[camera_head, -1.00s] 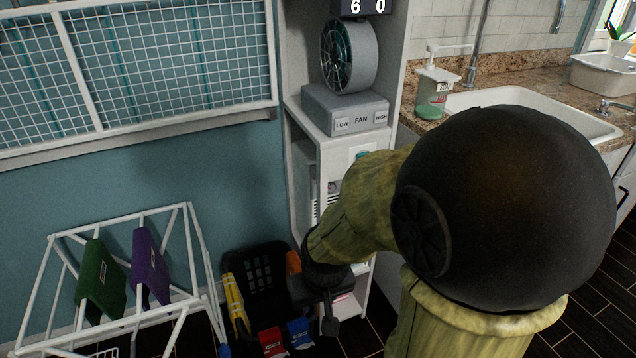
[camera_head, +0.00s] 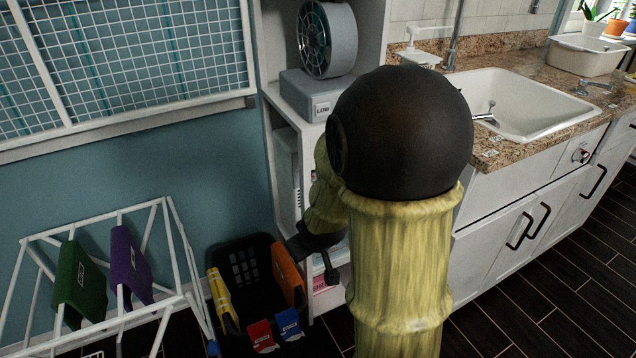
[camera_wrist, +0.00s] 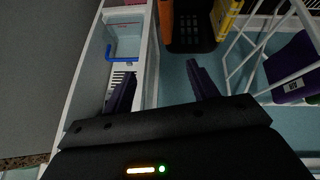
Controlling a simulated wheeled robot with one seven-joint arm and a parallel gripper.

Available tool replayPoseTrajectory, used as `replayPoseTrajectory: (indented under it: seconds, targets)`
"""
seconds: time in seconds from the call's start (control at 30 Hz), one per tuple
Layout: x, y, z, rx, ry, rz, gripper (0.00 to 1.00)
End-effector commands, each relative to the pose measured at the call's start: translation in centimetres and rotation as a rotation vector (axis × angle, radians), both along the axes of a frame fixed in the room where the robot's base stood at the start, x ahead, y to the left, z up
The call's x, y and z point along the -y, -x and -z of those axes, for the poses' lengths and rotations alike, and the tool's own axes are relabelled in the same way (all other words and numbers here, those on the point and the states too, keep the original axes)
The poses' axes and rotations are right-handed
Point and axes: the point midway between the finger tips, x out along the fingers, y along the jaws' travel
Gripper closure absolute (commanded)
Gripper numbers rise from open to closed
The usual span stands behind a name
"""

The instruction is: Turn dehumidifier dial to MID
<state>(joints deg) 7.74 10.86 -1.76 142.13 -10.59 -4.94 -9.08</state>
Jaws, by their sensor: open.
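A white vented unit, which appears to be the dehumidifier, stands in the narrow white shelf cabinet (camera_head: 285,130). In the head view only a sliver of it (camera_head: 298,196) shows beside my arm. In the wrist view its slatted face (camera_wrist: 121,70) lies at the left, near the left finger, with a blue handle-like bar above it. I cannot make out its dial or any MID mark. My gripper (camera_wrist: 160,88) is open and empty, its two dark fingers spread. In the head view my gripper (camera_head: 325,262) is in front of the cabinet, partly hidden by my arm.
A fan (camera_head: 328,40) stands on a grey box marked LOW atop the cabinet. A black basket (camera_head: 246,275) with coloured items is beside the cabinet's foot. A white drying rack (camera_head: 165,235) stands left. The sink counter (camera_head: 520,148) is right.

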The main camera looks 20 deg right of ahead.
Motion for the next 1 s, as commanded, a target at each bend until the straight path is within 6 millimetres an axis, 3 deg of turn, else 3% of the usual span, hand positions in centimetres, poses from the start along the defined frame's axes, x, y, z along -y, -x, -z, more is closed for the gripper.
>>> replayPoseTrajectory:
  seconds: [0.03,0.2,0.43,0.7,1.0]
  targets:
    - [1.5,-1.7,1.1,0.051,0.031,-0.027,0.41]
    - [5.9,-6.6,2.4,0.252,0.145,-0.148,0.41]
    - [10.8,-10.7,4.0,0.520,0.294,-0.306,0.41]
    - [15.3,-11.3,5.7,0.837,0.443,-0.443,0.41]
    - [16.8,-10.3,5.7,0.988,0.505,-0.482,0.41]
